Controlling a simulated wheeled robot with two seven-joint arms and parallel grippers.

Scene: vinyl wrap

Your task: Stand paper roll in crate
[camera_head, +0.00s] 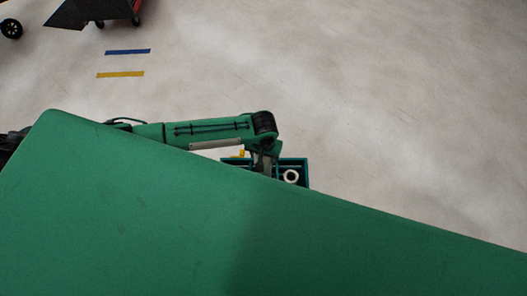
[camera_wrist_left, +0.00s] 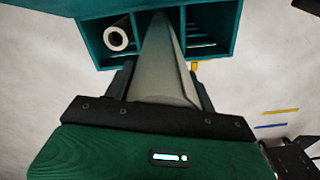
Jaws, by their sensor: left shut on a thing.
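The teal crate (camera_head: 306,170) is partly in view past the edge of a large green surface in the head view. It also shows at the top of the left wrist view (camera_wrist_left: 236,28), with open compartments. My left gripper (camera_wrist_left: 162,84) is shut on a long grey paper roll (camera_wrist_left: 163,60), which extends away from the jaws to the crate's middle. Its far end overlaps the crate opening; how deep it is, I cannot tell. A white roll with a dark hollow core (camera_wrist_left: 116,38) sits in the left compartment. In the head view, my left gripper (camera_head: 264,166) is over the crate, its tips hidden. My right gripper is not in view.
The large green surface covers the lower head view and hides part of the crate. A small yellow piece (camera_head: 240,153) is at the crate's edge. Pale floor around is open, with blue (camera_head: 128,52) and yellow (camera_head: 120,74) tape strips. A red-and-black object (camera_head: 115,9) stands at top left.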

